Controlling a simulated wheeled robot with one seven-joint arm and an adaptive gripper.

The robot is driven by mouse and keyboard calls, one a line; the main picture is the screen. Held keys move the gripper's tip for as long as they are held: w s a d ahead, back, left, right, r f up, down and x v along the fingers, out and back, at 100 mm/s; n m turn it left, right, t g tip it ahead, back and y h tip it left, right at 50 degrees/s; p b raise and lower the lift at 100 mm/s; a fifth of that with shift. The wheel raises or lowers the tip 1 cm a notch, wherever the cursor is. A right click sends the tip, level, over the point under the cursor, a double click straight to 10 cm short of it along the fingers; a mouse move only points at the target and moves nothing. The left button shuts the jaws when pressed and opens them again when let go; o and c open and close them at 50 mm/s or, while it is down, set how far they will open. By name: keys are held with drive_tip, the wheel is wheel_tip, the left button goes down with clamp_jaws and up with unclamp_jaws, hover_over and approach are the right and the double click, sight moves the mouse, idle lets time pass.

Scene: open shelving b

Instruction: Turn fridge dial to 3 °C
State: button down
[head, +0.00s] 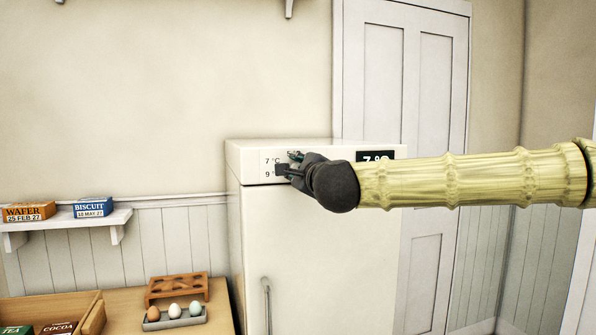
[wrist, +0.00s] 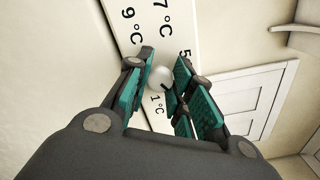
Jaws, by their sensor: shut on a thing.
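The white fridge (head: 325,245) stands in the middle of the head view. Its top panel has printed marks and a dark display (head: 375,156), partly covered by my arm, that seems to read 7 °C. In the wrist view the round, pale fridge dial (wrist: 158,77) sits between my fingers, with a small dark mark on its lower right side. The printed marks 9 °C, 7 °C, 5 and 1 °C show around it; the 3 °C mark is hidden. My gripper (wrist: 160,84) is shut on the dial; it also shows at the panel in the head view (head: 286,168).
A wooden counter (head: 217,315) at lower left holds an egg tray (head: 160,323), a brown rack (head: 177,287) and a box of packets. A wall shelf (head: 70,227) above it carries wafer and biscuit boxes. A white door (head: 425,80) stands behind the fridge.

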drive_tip(key=c, duration=1.2)
unclamp_jaws()
drive_tip(key=shift+c, duration=0.2)
drive_tip(key=shift+s, duration=0.15)
drive_tip(key=v, duration=1.1)
drive_tip(key=shift+s, duration=0.3)
drive_tip(key=shift+d, duration=0.15)
